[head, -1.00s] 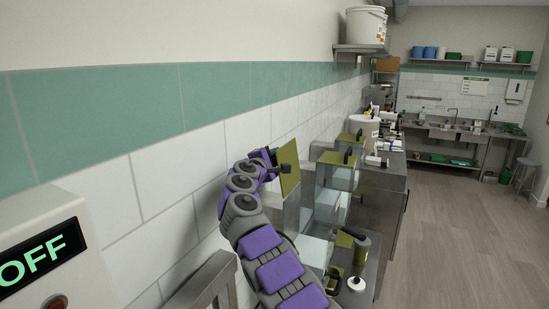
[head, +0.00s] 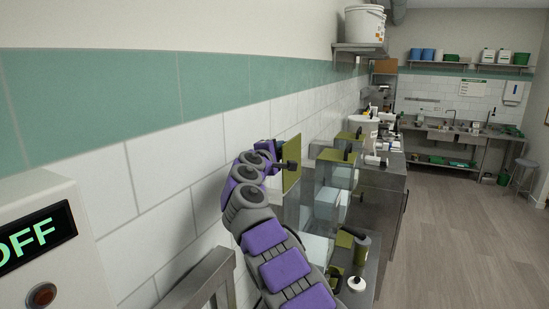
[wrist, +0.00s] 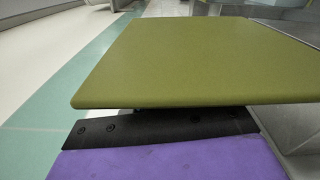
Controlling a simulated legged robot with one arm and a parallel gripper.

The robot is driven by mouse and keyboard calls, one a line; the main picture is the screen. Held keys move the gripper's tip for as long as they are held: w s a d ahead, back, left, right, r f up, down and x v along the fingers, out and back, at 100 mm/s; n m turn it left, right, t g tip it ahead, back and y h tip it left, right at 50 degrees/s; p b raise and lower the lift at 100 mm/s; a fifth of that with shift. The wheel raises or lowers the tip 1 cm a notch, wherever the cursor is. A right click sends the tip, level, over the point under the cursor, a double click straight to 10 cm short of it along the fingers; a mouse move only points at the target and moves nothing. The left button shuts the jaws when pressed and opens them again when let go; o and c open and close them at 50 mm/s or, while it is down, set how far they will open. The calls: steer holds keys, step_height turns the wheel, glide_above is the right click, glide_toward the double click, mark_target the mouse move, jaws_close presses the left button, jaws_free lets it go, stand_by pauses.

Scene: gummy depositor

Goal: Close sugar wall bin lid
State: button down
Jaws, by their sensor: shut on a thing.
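An olive-green square lid (head: 292,172) stands steeply raised above a clear bin (head: 297,207) near the wall. My gripper (head: 276,157) is at the lid's left side and is shut on it; the exact grip point is hard to make out. In the wrist view the lid (wrist: 195,65) fills the middle, seen as a flat panel. A dark part of my gripper (wrist: 160,128) shows below the lid's near edge, and the fingertips are hidden behind the lid. The bin's top under the lid looks open.
More clear bins with olive lids (head: 337,155) sit just beyond, lids down. An olive-and-grey tool (head: 361,248) and a white-capped item (head: 357,284) lie on the counter at the front. The tiled wall (head: 180,165) is close on the left. The floor on the right is clear.

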steer(key=s+d+f+m+b, duration=0.3)
steer(key=d+f+m+b, duration=0.1)
steer(key=d+m+b, duration=0.3)
steer(key=s+d+f+m+b, duration=0.3)
steer(key=d+m+b, duration=0.4)
steer(key=m+b, duration=0.4)
steer(key=f+b, duration=0.1)
steer(key=b, duration=0.3)
steer(key=shift+d, duration=0.35)
steer(key=shift+f, duration=0.15)
steer(key=c, duration=1.4)
jaws_free()
steer(key=o, duration=0.3)
steer(key=shift+s, duration=0.3)
steer(key=shift+w, duration=0.15)
